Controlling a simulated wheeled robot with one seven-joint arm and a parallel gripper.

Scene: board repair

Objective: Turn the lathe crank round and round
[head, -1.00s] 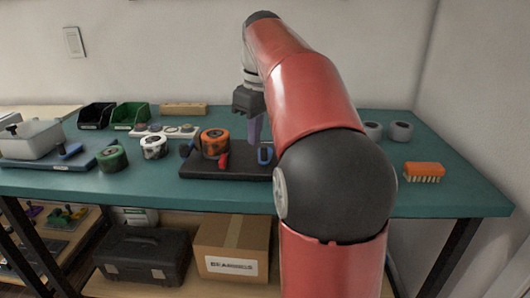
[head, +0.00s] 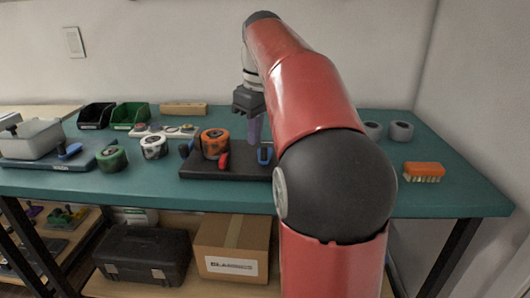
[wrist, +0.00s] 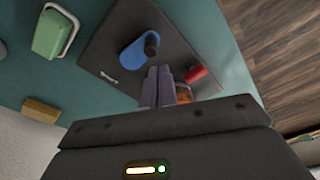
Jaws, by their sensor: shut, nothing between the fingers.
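A dark board (head: 200,171) lies on the teal bench and carries an orange and black drum (head: 215,143), a red handle (head: 223,161) and a blue part (head: 265,155). In the wrist view the blue part (wrist: 132,54) is an oval with a dark knob, like a crank. The red handle (wrist: 196,75) shows there too, with the drum partly hidden behind the fingers. My gripper (head: 254,139) points down above the board, behind the drum and near the blue part. In the wrist view its fingers (wrist: 157,72) are together and empty, apart from the blue part. I cannot tell which part is the lathe crank.
A left board (head: 60,164) holds a pale box. An orange brush (head: 424,171) lies right. Bins (head: 130,115) stand behind.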

